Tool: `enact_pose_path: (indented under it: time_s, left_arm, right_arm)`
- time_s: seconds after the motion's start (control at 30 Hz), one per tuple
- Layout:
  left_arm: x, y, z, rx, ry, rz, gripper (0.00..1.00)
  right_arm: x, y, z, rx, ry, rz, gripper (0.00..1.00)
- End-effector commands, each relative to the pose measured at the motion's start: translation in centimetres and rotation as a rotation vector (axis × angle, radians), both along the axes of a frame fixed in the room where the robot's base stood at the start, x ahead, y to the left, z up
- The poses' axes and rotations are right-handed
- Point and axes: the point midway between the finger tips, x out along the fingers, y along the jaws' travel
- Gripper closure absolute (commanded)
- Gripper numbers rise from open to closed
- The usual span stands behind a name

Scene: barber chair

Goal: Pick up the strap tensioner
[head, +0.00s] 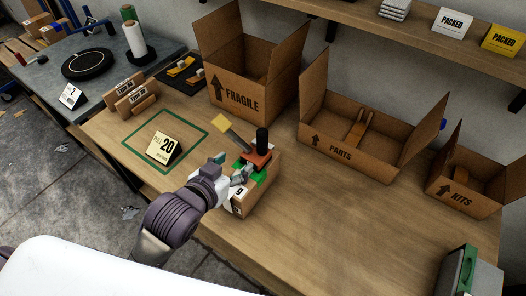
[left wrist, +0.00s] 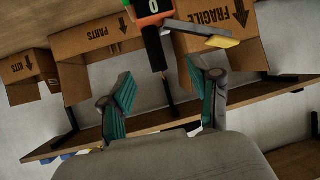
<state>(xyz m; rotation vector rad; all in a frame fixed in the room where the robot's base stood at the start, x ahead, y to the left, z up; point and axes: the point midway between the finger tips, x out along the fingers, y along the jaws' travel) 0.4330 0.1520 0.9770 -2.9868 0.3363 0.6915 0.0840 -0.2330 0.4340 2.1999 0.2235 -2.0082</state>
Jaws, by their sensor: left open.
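The strap tensioner (head: 256,155) has an orange-red body, an upright black handle and a grey lever with a yellow end. It sits on top of a small cardboard box (head: 263,193) on the workbench, with green parts beneath it. My left gripper (head: 228,169) is close to its near left side, fingers apart. In the left wrist view the picture is upside down. There the tensioner (left wrist: 151,32) shows at the top edge, partly cut off. Its black handle points down toward the gap between the teal finger pads of my left gripper (left wrist: 162,95). Nothing is held. My right gripper is not in view.
An open FRAGILE carton (head: 240,97) stands behind the tensioner. Open PARTS (head: 342,153) and KITS (head: 458,198) cartons stand to the right. A card marked 20 (head: 163,148) stands in a green outlined square at left. The front right bench is mostly clear.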

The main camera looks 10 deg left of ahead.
Motion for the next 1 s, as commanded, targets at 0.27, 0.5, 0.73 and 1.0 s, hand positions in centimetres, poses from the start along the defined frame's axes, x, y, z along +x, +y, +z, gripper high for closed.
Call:
enact_pose_path:
  time_s: [0.27, 0.5, 0.73, 1.0]
  left_arm:
    - [2.8, -1.2, 1.4, -0.021, -0.063, -0.014, 0.38]
    - [6.8, -2.1, -0.4, -0.022, -0.061, -0.013, 0.38]
    - [8.3, -2.6, -1.1, -0.021, -0.061, -0.015, 0.38]
    - [11.7, -3.7, -2.6, -0.021, -0.06, -0.013, 0.38]
  right_arm:
    - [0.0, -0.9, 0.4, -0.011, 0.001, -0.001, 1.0]
    - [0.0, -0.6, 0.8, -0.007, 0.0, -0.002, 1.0]
    - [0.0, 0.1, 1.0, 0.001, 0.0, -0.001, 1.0]
    - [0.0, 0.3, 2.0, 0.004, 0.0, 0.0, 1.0]
